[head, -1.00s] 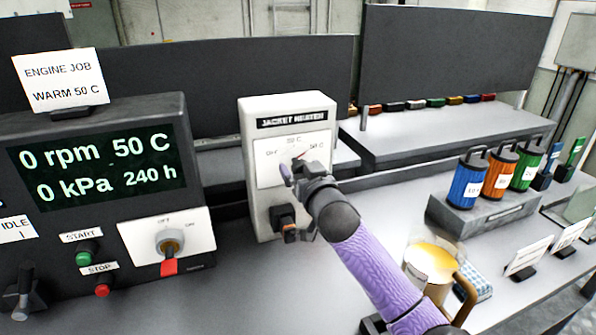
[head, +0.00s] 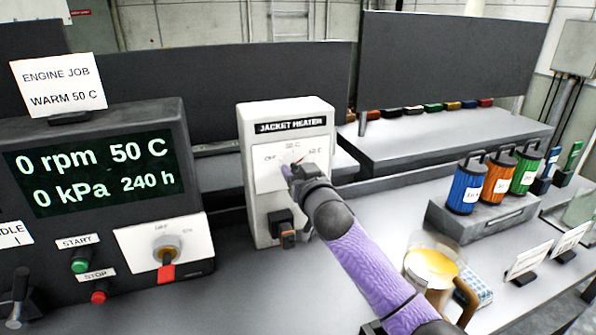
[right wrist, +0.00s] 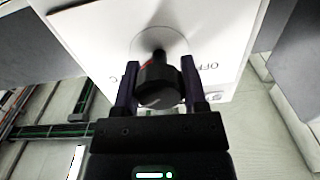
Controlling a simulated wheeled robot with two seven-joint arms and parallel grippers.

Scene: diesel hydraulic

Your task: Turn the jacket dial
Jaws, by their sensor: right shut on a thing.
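The jacket heater (head: 262,205) is a white box with a black name strip and a white dial plate marked OFF, 50 C and another C mark. My right gripper (head: 293,172) is at the plate and hides most of the dial in the head view. In the right wrist view the black jacket dial (right wrist: 157,82) with a red pointer line stands between the two fingers of my right gripper (right wrist: 158,88), which is shut on it. The console display (head: 95,172) reads 0 rpm, 50 C, 0 kPa, 240 h. My left gripper is not in view.
A card (head: 60,85) reads ENGINE JOB WARM 50 C. Below the display are a green START button (head: 80,266), a red STOP button (head: 99,297) and a red-handled switch (head: 166,262). A jug (head: 430,270) and colored canisters (head: 466,190) stand right of my arm.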

